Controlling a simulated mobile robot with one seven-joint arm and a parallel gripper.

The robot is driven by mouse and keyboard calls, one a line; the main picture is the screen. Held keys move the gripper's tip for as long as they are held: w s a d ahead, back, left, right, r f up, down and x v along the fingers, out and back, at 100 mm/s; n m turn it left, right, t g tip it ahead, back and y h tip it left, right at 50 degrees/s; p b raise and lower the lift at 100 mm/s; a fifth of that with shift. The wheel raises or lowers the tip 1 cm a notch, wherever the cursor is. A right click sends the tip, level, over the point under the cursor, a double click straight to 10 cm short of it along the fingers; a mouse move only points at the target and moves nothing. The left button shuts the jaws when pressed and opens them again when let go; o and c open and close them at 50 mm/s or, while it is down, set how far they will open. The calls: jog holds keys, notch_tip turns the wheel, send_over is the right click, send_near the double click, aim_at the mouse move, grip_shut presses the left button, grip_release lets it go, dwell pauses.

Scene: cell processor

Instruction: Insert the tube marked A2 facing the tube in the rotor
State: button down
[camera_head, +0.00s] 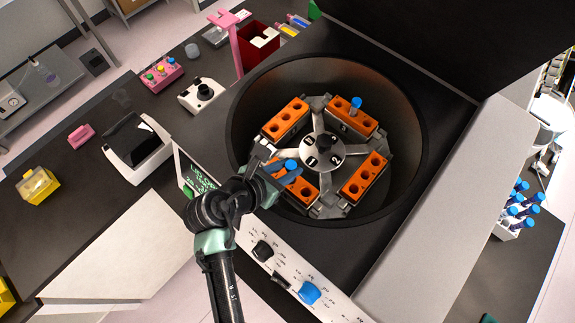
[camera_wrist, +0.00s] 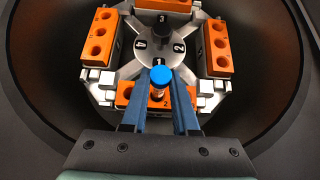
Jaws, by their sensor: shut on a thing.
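My gripper (camera_head: 283,168) reaches into the round bowl and is over the lower-left orange rack of the rotor (camera_head: 322,150). In the wrist view its two blue fingers (camera_wrist: 160,90) are shut on a blue-capped tube (camera_wrist: 161,78), which looks about upright over the near orange rack (camera_wrist: 128,98). I cannot tell whether its lower end is in a hole, and no A2 mark is readable. The held tube's cap also shows in the head view (camera_head: 291,165). Another blue-capped tube (camera_head: 355,106) stands in the upper-right rack (camera_head: 365,124), directly across the hub.
Orange racks at the upper left (camera_head: 284,118) and lower right (camera_head: 364,177) show empty holes. The dark bowl wall (camera_head: 405,115) surrounds the rotor, and the open lid (camera_head: 470,50) stands behind. A white rack of blue-capped tubes (camera_head: 507,229) is at the far right.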

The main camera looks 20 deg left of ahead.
jog(key=shift+f, duration=0.3)
jog(key=shift+f, duration=0.3)
jog(key=c, duration=0.6)
grip_release()
jog(key=b+v, duration=0.3)
jog(key=v, duration=1)
